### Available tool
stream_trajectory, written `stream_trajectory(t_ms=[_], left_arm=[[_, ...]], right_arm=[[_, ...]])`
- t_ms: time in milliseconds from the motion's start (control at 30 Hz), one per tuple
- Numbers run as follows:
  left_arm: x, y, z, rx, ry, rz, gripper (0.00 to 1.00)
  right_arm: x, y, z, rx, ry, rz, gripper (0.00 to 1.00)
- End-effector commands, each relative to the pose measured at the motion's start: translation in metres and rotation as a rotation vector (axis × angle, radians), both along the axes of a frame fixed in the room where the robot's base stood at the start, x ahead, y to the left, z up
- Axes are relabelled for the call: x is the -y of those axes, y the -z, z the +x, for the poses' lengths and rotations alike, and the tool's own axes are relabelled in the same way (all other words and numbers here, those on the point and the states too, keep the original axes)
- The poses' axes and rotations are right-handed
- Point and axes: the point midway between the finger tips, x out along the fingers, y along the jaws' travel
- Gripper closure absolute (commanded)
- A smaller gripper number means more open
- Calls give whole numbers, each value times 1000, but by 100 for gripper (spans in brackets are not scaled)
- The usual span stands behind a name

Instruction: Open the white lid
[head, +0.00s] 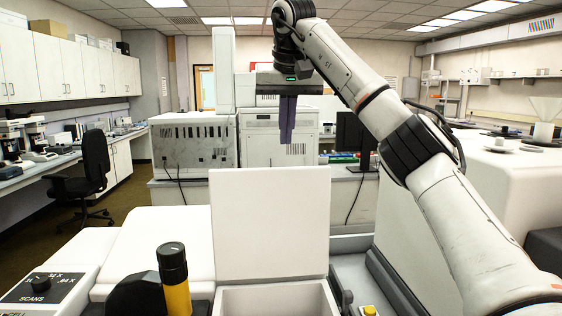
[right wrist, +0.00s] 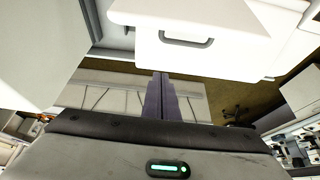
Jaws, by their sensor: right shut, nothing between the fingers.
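The white lid (head: 270,222) stands upright in the head view, its broad flat face toward me. Below it is the open white compartment (head: 275,300), cut off by the bottom edge. My right gripper (head: 287,142) is above the lid's top edge and to the right of its middle, fingers pointing down. Its purple-grey fingers are together with nothing between them, and they appear clear of the lid. The closed fingers also show in the right wrist view (right wrist: 161,112). My left gripper is not in view.
A black-and-yellow eyepiece (head: 174,278) stands left of the compartment. A control panel (head: 45,288) is at the lower left. White instruments (head: 194,141) stand on a bench behind. In the right wrist view, a white body with a grey handle (right wrist: 187,42) is near the fingers.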

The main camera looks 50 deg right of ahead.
Motion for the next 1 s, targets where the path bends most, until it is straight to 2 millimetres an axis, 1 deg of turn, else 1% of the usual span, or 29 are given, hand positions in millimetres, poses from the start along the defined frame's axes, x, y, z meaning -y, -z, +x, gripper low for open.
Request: stream_trajectory(t_ms=[33,133,333,367,500,633,800,1000], left_arm=[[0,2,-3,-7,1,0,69],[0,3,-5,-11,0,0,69],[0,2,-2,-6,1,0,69],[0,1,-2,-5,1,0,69],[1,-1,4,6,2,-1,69],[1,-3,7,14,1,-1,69],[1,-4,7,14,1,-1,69],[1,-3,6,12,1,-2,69]], right_arm=[[2,12,4,-7,-2,1,100],[9,31,10,-8,0,0,100],[21,70,24,-6,0,-1,100],[17,66,21,0,-5,-2,100],[6,67,8,-1,-3,-3,100],[-1,68,0,-2,-3,-2,100],[-6,69,-6,0,-1,0,100],[-7,69,-6,-1,-1,0,100]])
